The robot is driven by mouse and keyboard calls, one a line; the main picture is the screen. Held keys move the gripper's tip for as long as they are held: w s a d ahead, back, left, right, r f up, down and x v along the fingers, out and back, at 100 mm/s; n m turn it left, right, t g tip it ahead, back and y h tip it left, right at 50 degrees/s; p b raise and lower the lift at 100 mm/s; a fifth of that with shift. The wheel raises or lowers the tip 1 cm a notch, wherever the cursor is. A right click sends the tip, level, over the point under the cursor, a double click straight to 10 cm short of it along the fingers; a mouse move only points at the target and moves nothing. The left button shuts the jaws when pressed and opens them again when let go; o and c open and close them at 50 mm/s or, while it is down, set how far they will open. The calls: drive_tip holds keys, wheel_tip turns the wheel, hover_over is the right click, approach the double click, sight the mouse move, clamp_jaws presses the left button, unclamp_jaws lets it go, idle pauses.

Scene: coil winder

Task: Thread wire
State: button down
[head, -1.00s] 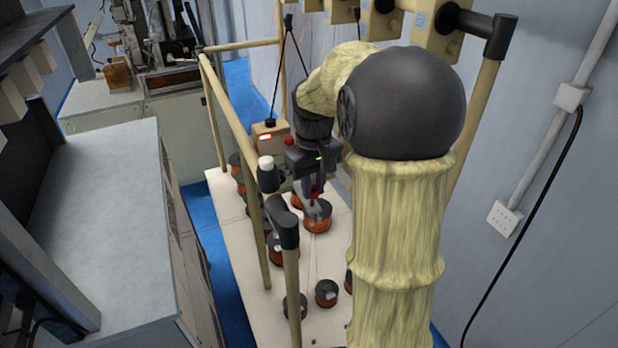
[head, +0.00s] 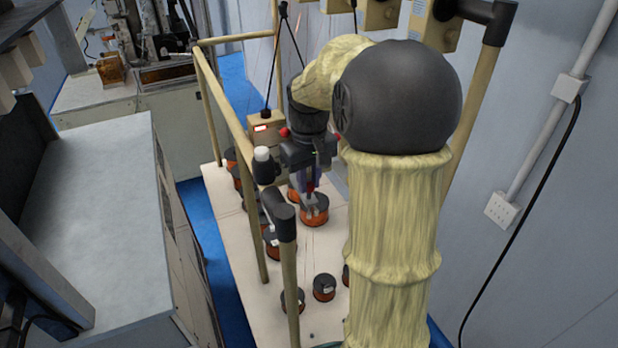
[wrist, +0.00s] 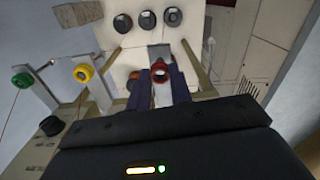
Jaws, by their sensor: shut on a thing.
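My gripper (head: 308,187) hangs fingers-down above the pale bench, just over an orange and black wire spool (head: 314,214). A small red piece shows between its fingers. In the wrist view the two dark fingers (wrist: 158,88) are closed about a red ring-shaped piece (wrist: 160,70) with a dark centre. A yellow ring (wrist: 83,73) and a green ring (wrist: 22,80) sit on posts to the left. A thin reddish wire (wrist: 8,117) runs down from the green ring. Whether a wire passes through the red piece is too small to tell.
More spools (head: 324,287) stand on the pale bench (head: 235,262). A tan tube frame (head: 222,105) with a black elbow (head: 283,218) is close on the gripper's left. A tan box (head: 267,130) stands behind. The wall is at right.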

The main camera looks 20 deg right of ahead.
drive_tip(key=shift+f+b, duration=0.7)
drive_tip(key=shift+f, duration=0.4)
drive_tip(key=c, duration=1.2)
unclamp_jaws()
